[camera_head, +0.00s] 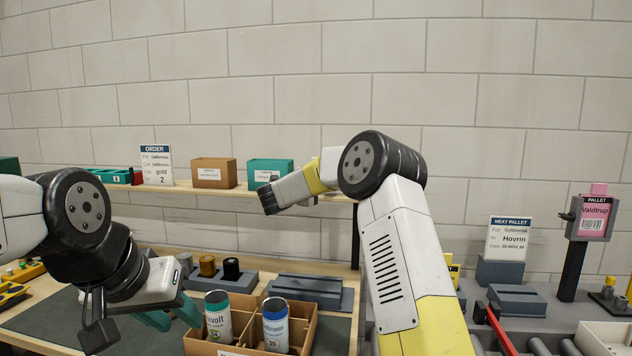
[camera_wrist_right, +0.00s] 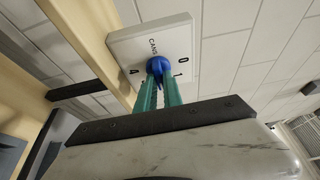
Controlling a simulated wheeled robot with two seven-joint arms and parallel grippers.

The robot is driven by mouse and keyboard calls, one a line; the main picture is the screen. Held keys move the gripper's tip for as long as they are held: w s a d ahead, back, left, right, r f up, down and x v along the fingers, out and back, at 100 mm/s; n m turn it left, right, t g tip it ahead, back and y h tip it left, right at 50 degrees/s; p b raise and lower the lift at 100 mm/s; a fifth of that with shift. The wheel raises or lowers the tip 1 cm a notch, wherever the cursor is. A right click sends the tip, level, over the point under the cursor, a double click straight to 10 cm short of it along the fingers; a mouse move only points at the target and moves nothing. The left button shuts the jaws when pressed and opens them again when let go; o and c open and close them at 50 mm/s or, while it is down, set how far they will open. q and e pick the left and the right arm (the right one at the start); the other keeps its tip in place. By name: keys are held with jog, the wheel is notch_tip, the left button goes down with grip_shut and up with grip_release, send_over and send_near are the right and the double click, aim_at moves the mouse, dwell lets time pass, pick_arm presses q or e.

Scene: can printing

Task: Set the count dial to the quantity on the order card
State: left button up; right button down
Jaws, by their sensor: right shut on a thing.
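The order card (camera_head: 156,165) stands upright on the shelf in the head view; its lower lines read "gold" and "2". The knob's pointer setting cannot be made out. My left gripper (camera_head: 182,322) is open and empty over the bench, its teal fingers apart beside the divided box.
The cardboard divided box (camera_head: 308,338) holds two printed cans, one green-topped (camera_head: 218,314) and one blue-topped (camera_head: 275,322). A brown box (camera_head: 214,172) and a teal box (camera_head: 270,170) stand on the shelf. A "NEXT PALLET" card (camera_head: 508,238) stands at the right.

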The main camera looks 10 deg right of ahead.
jog(key=shift+f, duration=0.1)
jog(key=c, duration=1.5)
grip_release()
jog(key=v, duration=0.8)
